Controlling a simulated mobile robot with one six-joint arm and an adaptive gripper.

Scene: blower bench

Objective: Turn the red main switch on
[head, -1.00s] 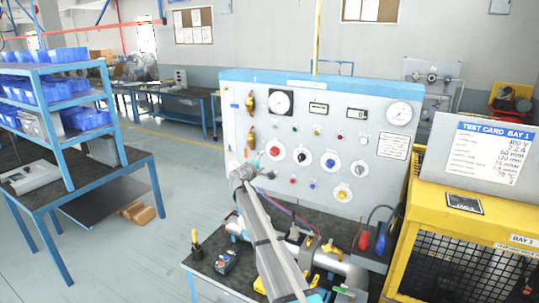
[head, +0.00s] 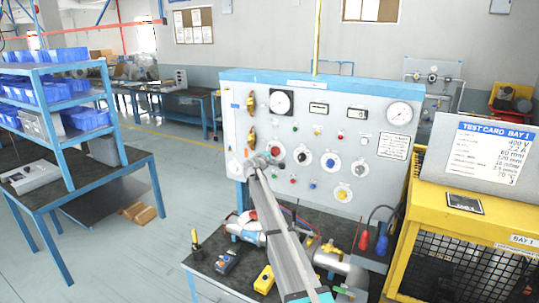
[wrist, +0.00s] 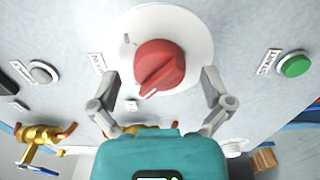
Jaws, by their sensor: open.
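The red main switch (wrist: 158,62) is a red rotary knob on a round white plate on the grey panel. Its raised grip bar slants from upper right to lower left in the wrist view, with a white mark at its lower end. My gripper (wrist: 159,78) is open, one finger on each side of the knob, with visible gaps; I cannot tell whether either touches. In the head view, the red switch (head: 275,149) shows just above my gripper (head: 267,158), which partly covers its surroundings at the panel.
A green button (wrist: 294,66) sits right of the knob and a grey button (wrist: 41,73) left. Brass valves (wrist: 41,137) are near the lower left. In the head view, a blue knob (head: 331,160) and a yellow knob (head: 343,193) share the panel. A yellow cage (head: 418,215) stands right.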

